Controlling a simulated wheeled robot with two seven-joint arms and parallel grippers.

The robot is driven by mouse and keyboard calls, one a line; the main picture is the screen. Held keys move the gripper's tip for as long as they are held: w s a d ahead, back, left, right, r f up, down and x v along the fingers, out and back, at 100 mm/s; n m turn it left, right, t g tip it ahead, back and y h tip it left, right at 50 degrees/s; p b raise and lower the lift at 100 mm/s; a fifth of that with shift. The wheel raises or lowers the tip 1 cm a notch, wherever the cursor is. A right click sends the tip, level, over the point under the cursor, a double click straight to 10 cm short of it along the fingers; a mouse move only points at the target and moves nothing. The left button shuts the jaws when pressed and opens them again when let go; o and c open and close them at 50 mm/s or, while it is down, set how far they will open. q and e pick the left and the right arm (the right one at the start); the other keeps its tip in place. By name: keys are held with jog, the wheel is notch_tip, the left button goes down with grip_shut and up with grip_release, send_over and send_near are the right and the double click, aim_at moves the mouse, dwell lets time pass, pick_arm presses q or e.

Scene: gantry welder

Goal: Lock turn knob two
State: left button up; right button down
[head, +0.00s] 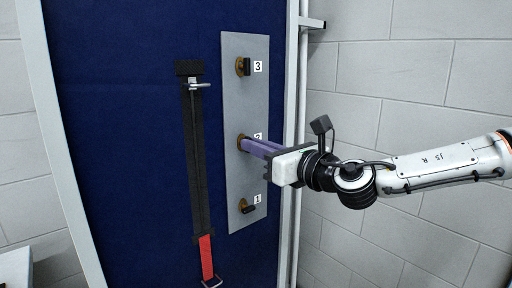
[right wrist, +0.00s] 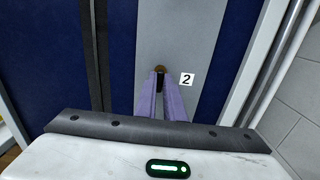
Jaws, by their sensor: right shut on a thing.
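Turn knob two (head: 241,140) sits in the middle of a grey vertical plate (head: 235,190), beside the label 2. Its brass base shows, and the rest is mostly hidden by my fingers. My right gripper (head: 246,146) reaches in from the right, with its purple fingers shut on the knob. In the right wrist view the dark knob (right wrist: 160,79) stands between the two fingertips, left of the label 2. I cannot tell the exact angle of its handle. My left gripper is not in view.
Knob three (head: 243,66) is above and knob one (head: 246,206) below on the same plate. A black strap (head: 195,150) with a red end hangs left of the plate on the blue panel (head: 130,120). A white frame post (head: 291,190) and a brick wall stand to the right.

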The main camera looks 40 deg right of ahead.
pick_arm(q)
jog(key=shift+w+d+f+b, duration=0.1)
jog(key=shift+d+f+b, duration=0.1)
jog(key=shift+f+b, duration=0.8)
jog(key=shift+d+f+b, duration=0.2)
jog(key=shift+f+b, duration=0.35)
jog(key=shift+b, duration=0.8)
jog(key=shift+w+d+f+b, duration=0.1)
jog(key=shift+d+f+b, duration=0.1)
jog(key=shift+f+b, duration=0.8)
pick_arm(e)
jog(key=shift+d+f+m, duration=0.1)
jog(key=shift+f+m, duration=0.05)
jog(key=shift+m, duration=4.25)
jog(key=shift+d+f+m, duration=0.1)
jog(key=shift+m, duration=4.3)
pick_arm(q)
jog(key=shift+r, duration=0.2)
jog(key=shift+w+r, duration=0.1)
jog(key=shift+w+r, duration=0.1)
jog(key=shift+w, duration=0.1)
pick_arm(e)
jog(key=c, duration=1.9)
grip_release()
jog(key=shift+o, duration=0.2)
jog(key=shift+d+r, duration=0.1)
